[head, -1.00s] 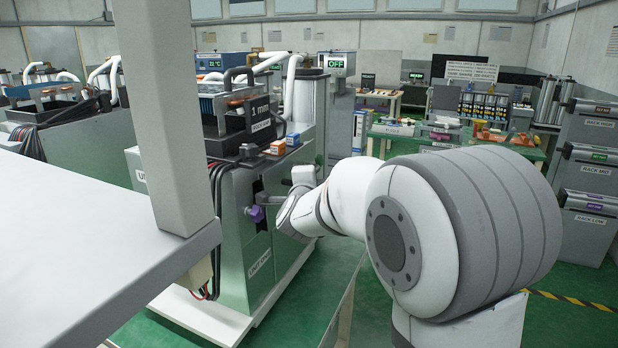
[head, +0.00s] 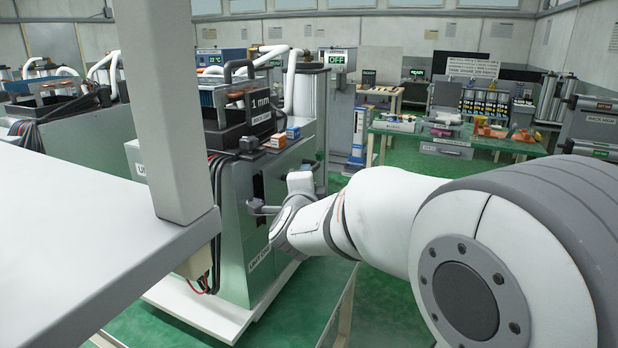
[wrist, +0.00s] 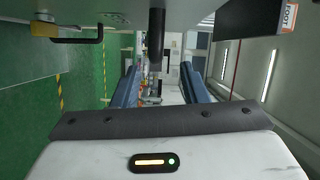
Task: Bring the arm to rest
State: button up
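My arm (head: 390,220) reaches from the right foreground of the head view toward the front of the green-grey sieve unit (head: 232,220). Its wrist end is close to the unit's front face, beside a small dark purple part (head: 255,205); I cannot tell whether they touch. In the head view the fingers are not clearly made out. In the wrist view my gripper (wrist: 160,88) shows two blue fingers standing apart, with no object held between them. A dark round bar (wrist: 156,40) shows beyond and above the gap.
A pale tabletop (head: 70,235) and grey post fill the left foreground. On the unit stand a black box marked 1 mm (head: 250,110) and small orange and blue boxes. A green table (head: 460,138) stands behind. Green floor (head: 385,310) is open below the arm.

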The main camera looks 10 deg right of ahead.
jog(key=s+d+f+n+g+y+p, duration=0.1)
jog(key=s+f+n+g, duration=0.2)
jog(key=s+n, duration=0.3)
jog(key=s+d+f+n+g+y+p, duration=0.1)
jog(key=s+f+n+g, duration=0.3)
jog(key=s, duration=1)
jog(key=s+d+f+n+g+y+p, duration=0.2)
jog(key=s+f+n+g+p, duration=0.1)
jog(key=s+n+g, duration=0.4)
jog(key=s+f+n, duration=0.1)
jog(key=s+n, duration=0.1)
jog(key=s, duration=0.2)
